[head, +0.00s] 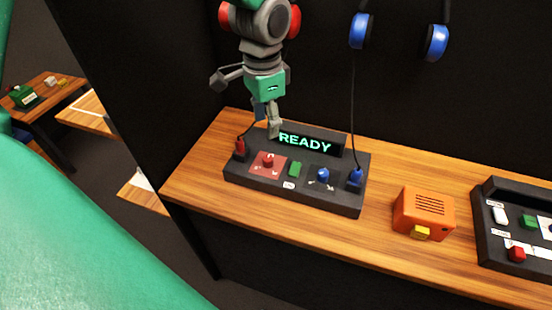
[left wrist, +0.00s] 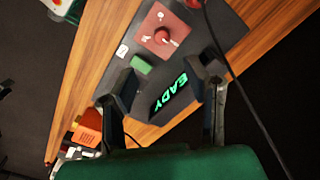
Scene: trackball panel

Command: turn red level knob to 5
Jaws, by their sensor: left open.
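The red level knob (head: 267,160) stands on a red plate with small marks at the left of a black panel (head: 290,192). It also shows in the left wrist view (left wrist: 163,36); its exact setting is too small to read. My left gripper (head: 267,122) hangs above and behind the panel, near the display (head: 305,143) reading READY. In the left wrist view its two fingers (left wrist: 166,84) are spread apart with nothing between them, and the knob lies beyond the fingertips, untouched. My right gripper is not in view.
A green button (head: 295,169) and a blue knob (head: 322,175) sit right of the red knob. An orange box (head: 424,212) stands to the right on the wooden table (head: 200,185).

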